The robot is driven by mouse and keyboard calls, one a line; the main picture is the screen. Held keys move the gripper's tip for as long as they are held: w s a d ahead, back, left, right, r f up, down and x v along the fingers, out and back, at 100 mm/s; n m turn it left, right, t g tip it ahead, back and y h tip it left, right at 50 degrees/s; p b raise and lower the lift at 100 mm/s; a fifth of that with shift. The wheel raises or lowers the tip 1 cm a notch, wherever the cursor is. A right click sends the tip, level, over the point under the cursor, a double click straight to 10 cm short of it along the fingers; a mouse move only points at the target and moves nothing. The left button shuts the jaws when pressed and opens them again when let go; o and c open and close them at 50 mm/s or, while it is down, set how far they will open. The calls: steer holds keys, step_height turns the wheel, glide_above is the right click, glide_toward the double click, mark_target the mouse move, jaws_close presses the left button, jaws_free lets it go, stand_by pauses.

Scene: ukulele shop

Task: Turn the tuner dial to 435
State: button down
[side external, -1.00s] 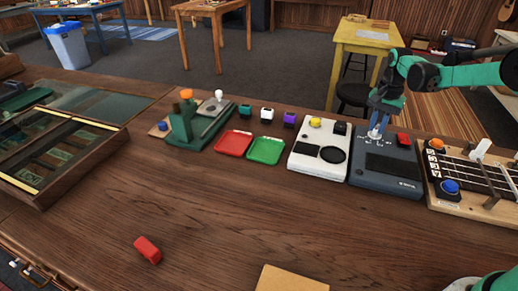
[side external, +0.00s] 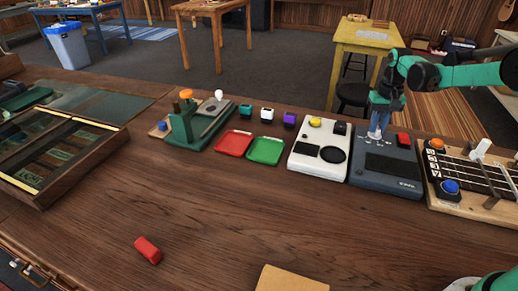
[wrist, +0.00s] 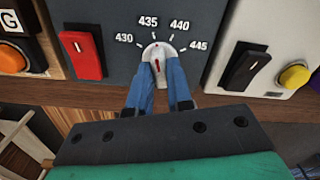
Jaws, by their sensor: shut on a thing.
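The tuner is a dark grey box (side external: 385,167) on the wooden bench in the side view, its face (wrist: 115,20) filling the middle of the wrist view. Its round pale dial (wrist: 156,52) has a raised grip with red marks. Labels 430, 435, 440 and 445 run around it. The upper red mark appears close to the 435 tick. My gripper (wrist: 161,78) has its blue fingers on either side of the dial's grip and is shut on it. In the side view my gripper (side external: 377,133) points down at the tuner and hides most of the dial.
A red switch (wrist: 82,54) is beside the dial on the tuner. A white device (side external: 318,149) with a yellow button stands left of the tuner in the side view. A fretted board (side external: 478,180) with orange and blue buttons is at right. The front bench is mostly clear.

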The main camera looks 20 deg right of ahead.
mark_target(378, 127)
steer(key=shift+n, duration=0.3)
steer(key=c, duration=0.8)
jaws_free()
steer(key=shift+r, duration=0.1)
steer(key=shift+r, duration=2.75)
